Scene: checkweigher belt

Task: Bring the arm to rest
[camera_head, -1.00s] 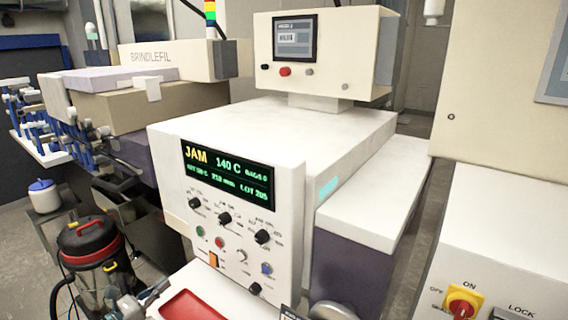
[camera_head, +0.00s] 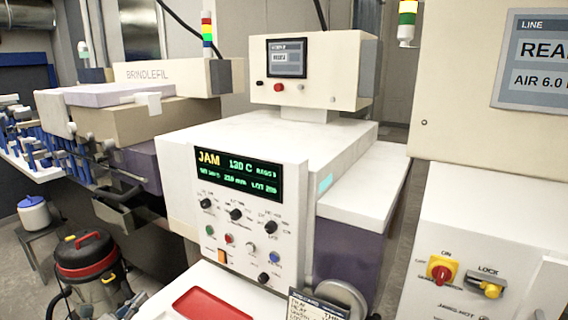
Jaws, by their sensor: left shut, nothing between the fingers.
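My left gripper (camera_head: 130,302) shows small at the bottom left edge, in front of the black and red vacuum. It is shut and empty, and the lower part of it is cut off by the picture's edge. It stands left of the red tray and touches nothing that I can make out. My right gripper is not in view.
The cream machine has a display (camera_head: 240,175) reading JAM, with knobs below. A red tray (camera_head: 212,303) lies in front, beside a handwheel (camera_head: 346,297). The vacuum (camera_head: 88,268) stands at left. A cabinet with a red ON switch (camera_head: 441,270) stands at right.

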